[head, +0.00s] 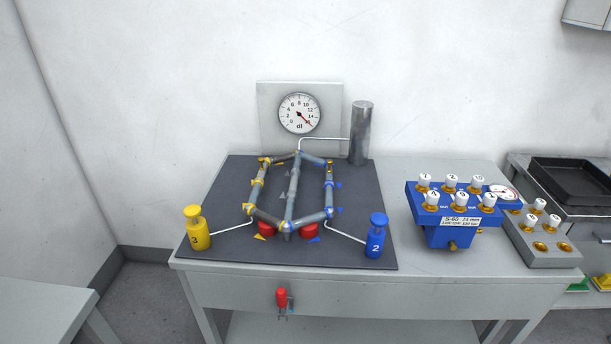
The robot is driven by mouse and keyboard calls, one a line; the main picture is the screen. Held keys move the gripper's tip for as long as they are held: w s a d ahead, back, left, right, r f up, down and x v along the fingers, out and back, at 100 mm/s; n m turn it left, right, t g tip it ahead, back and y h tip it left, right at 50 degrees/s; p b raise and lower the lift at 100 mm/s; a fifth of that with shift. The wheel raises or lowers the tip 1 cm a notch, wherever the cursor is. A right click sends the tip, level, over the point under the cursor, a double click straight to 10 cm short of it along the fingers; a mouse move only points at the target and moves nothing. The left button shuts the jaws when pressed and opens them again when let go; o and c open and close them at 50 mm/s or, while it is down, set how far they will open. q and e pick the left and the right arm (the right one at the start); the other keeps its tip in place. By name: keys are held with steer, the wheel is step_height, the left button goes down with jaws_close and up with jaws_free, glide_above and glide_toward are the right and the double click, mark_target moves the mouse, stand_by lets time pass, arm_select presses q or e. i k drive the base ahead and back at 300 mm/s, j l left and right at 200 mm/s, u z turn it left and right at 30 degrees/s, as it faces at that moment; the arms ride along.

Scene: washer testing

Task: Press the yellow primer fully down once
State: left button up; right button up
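The yellow primer (198,229) stands upright at the front left corner of a dark mat (358,196) on the table. It is a yellow bottle marked 3 with a round yellow cap on a short neck, and the cap is raised above the body. A thin pipe runs from it to the grey pipe loop (292,192). A similar blue primer (376,238) marked 2 stands at the front right of the mat. Neither of my grippers shows in the head view.
A dial gauge (299,114) on a plate and a metal cylinder (361,134) stand behind the pipes. A blue block with white numbered knobs (451,205) is at the right. A red-handled valve (282,299) is on the table's front. Room around the yellow primer is clear.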

mark_target(193, 211)
steer(key=u, duration=1.15)
steer(key=i+u, duration=0.1)
steer(key=i, duration=0.2)
steer(key=i+l+u, duration=0.15)
steer(key=i, duration=0.2)
steer(key=z, duration=0.9)
